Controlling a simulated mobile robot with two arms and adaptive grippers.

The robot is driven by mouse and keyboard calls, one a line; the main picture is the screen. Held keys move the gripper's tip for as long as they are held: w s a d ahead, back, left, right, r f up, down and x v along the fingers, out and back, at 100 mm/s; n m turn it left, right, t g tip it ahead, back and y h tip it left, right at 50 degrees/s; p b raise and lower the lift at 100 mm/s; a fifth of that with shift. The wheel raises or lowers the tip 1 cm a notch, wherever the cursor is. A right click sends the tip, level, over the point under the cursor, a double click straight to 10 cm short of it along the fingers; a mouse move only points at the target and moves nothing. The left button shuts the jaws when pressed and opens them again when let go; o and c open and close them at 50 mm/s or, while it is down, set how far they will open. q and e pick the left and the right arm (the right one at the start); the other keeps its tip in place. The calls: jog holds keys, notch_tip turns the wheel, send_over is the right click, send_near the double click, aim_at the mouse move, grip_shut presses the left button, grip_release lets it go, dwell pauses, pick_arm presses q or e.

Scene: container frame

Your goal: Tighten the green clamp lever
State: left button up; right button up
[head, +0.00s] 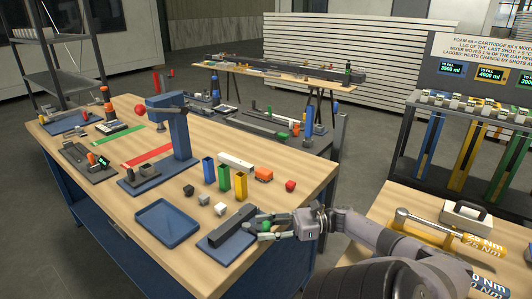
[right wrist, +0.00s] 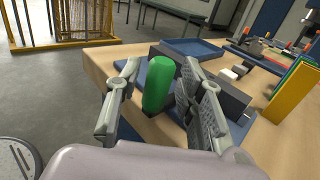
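The green clamp lever (right wrist: 158,85) stands upright as a rounded green handle in the right wrist view. It belongs with a dark grey bar-shaped block (head: 232,224) on a blue plate (head: 226,247) at the near right corner of the wooden bench. My right gripper (right wrist: 160,78) is open, with one finger on each side of the green lever. A gap shows between the left finger and the lever; contact on the right side is unclear. In the head view the right gripper (head: 263,230) largely hides the lever. My left gripper is not in view.
A blue tray (head: 168,223) lies left of the clamp. Blue, green and yellow upright bins (head: 240,186) stand behind it, with small blocks nearby. A second wooden table with a torque wrench (head: 425,224) stands to the right. Open floor shows beside the bench.

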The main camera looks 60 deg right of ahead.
jog(key=shift+r, duration=5.05)
